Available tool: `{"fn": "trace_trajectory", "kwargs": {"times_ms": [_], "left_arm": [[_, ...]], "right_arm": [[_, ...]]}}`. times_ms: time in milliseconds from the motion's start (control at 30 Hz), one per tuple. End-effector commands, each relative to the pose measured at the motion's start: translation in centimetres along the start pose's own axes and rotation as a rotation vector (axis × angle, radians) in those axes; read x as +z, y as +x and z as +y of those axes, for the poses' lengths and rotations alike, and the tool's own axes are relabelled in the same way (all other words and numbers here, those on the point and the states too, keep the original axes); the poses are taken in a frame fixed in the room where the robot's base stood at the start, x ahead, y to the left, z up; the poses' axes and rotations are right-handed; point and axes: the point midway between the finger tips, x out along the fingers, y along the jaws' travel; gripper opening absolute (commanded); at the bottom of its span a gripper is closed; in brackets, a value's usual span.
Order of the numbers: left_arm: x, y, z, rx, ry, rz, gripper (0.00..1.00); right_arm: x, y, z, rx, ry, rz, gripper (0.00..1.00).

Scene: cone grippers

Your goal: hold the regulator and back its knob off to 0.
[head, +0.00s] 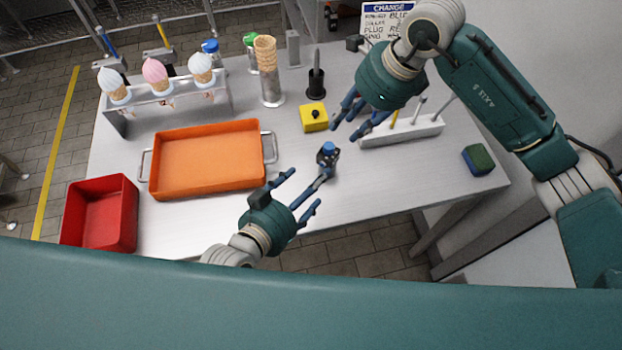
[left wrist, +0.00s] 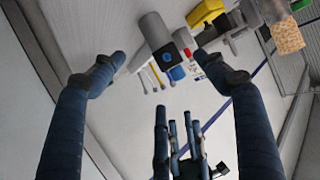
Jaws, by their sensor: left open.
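The regulator (head: 329,162) is a small dark fitting standing on the table in the head view, with a blue knob (head: 328,147) on top. My left gripper (head: 312,187) is open just in front of it, with one finger reaching to its base. Contact is unclear.
A yellow block (head: 313,118) and black holder (head: 316,85) stand behind. A white rack (head: 402,131) is close under my right gripper. An orange tray (head: 205,160) and red bin (head: 101,212) lie left; a green-and-blue sponge (head: 478,158) lies right. Bare table surrounds the sponge.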

Motion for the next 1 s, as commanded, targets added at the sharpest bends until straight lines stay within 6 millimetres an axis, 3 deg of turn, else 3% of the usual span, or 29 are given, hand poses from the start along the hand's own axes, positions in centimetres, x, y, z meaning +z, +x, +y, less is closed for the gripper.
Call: {"fn": "trace_trajectory", "kwargs": {"times_ms": [167, 600, 800, 1000], "left_arm": [[0.0, 1.8, -0.2, -0.003, -0.012, -0.003, 0.73], [0.0, 9.1, -0.2, -0.002, -0.008, -0.003, 0.73], [0.0, 10.5, -0.2, -0.002, -0.008, -0.004, 0.73], [0.1, 10.6, -0.2, -0.002, -0.008, -0.004, 0.73]], "right_arm": [[0.0, 0.0, 0.0, 0.0, 0.0, 0.0, 0.31], [0.0, 0.0, 0.0, 0.0, 0.0, 0.0, 0.31], [0.0, 0.0, 0.0, 0.0, 0.0, 0.0, 0.31], [0.0, 0.0, 0.0, 0.0, 0.0, 0.0, 0.31]]}}
